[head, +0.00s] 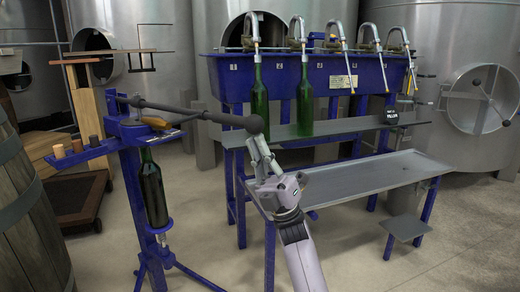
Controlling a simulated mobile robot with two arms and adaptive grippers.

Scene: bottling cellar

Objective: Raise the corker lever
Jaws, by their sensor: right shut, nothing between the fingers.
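The blue floor corker (130,132) stands on the left on splayed legs. Its dark lever (195,115) reaches out to the right, nearly level and sloping slightly down, and ends in a round black knob (254,124). A dark bottle (151,190) stands upright in the corker on a small blue support. My right gripper (257,143) points up just under the knob, with its fingers shut and nothing between them. I cannot tell whether the fingertips touch the knob. My left gripper is not in view.
A blue filling bench (283,78) with several spouts stands behind, with green bottles (305,103) on its shelf. A grey table (365,178) is right of my arm. Several corks (76,146) stand on the corker's side tray. Steel tanks and a barrel (30,215) surround the area.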

